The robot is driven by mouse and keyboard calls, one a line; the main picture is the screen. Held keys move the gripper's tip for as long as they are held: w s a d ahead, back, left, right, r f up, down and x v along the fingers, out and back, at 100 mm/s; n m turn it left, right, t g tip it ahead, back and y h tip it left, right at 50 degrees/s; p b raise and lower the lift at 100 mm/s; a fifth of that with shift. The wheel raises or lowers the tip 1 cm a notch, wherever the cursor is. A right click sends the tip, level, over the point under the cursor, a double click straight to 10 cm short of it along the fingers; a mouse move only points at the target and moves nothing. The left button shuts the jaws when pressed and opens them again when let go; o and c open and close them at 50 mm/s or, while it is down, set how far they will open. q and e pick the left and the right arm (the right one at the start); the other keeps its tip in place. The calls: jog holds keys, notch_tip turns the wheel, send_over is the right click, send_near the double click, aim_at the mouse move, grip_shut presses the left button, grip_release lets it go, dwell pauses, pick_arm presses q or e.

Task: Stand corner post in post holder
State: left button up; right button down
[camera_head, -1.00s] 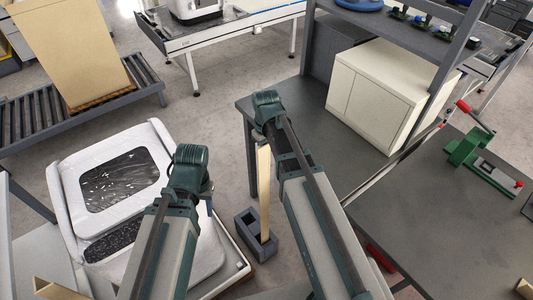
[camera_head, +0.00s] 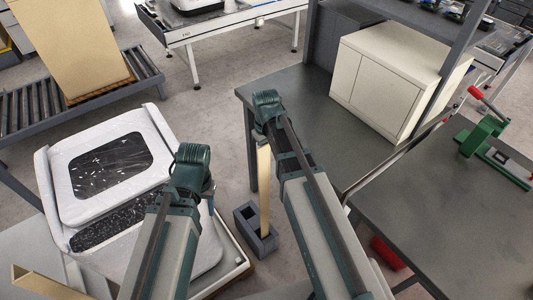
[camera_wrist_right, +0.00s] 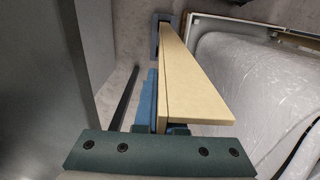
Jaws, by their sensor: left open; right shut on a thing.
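The corner post (camera_head: 264,190) is a long tan angle strip, standing nearly upright. My right gripper (camera_head: 262,137) is shut on its upper end; the right wrist view shows the post (camera_wrist_right: 190,80) running away from the jaws (camera_wrist_right: 168,128). The post holder (camera_head: 246,222) is a dark grey block with open cells on the floor. The post's lower end overlaps the holder's right part; the right wrist view shows it at the holder's rim (camera_wrist_right: 156,38). I cannot tell whether it is inside a cell or just above. My left gripper (camera_head: 208,196) is open and empty, left of the post.
A white padded item (camera_head: 72,185) lies in a tray left of the holder. A grey bench (camera_head: 290,95) stands close on the right, with a cream cabinet (camera_head: 385,85) and a green tool (camera_head: 482,137). Another tan piece (camera_head: 45,283) is at the lower left. Floor behind the holder is clear.

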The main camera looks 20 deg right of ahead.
dwell(0.4)
jog(key=c, duration=0.6)
grip_release()
jog(key=shift+r+p, duration=3.5)
jog(key=shift+p, duration=0.05)
